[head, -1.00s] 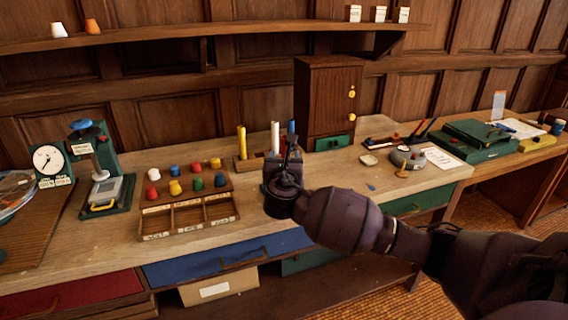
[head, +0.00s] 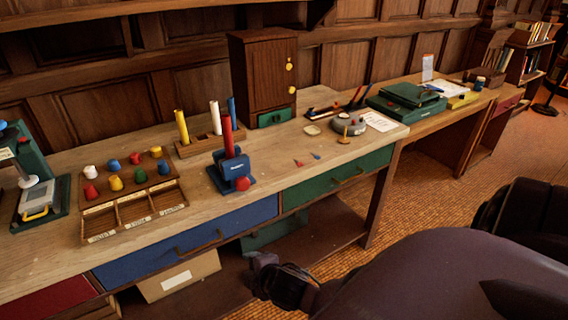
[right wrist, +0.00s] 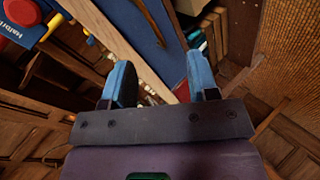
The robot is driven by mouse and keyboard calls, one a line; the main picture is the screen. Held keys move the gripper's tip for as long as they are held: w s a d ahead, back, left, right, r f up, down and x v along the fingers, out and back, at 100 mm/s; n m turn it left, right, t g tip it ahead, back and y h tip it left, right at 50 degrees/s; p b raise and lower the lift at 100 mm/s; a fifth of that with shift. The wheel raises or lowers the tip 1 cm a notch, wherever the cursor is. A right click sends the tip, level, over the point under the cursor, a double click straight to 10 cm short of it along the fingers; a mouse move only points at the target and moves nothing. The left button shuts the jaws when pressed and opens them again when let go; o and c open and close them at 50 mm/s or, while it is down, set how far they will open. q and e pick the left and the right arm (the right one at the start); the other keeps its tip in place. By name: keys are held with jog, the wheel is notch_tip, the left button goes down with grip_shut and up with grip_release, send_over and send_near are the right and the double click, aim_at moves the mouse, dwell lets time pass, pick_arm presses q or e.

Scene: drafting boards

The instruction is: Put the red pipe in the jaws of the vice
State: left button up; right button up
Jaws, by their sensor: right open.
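The red pipe (head: 228,136) stands upright at the top of the blue vice (head: 234,168). Its lower end appears to be between the jaws, though the near jaw hides that end. The vice, with its red knob, sits near the bench's front edge and shows partly at the top left of the right wrist view (right wrist: 48,18). My right gripper (head: 272,280) is low in front of the bench, below and apart from the vice. In the right wrist view its blue-tipped fingers (right wrist: 160,82) are spread with nothing between them. My left gripper is out of view.
A wooden rack (head: 196,147) behind the vice holds yellow, white and blue pipes. A sorting tray (head: 133,212) with several coloured knobs lies to the left. A small cabinet (head: 262,75) stands behind. A blue drawer (head: 185,243) is under the bench top.

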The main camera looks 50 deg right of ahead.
jog(key=s+f+m, duration=0.3)
jog(key=s+m, duration=0.8)
jog(key=m, duration=0.1)
jog(key=shift+s+a+f+y, duration=0.3)
jog(key=shift+s+f+y, duration=0.05)
jog(key=shift+f+y, duration=0.05)
dwell(1.1)
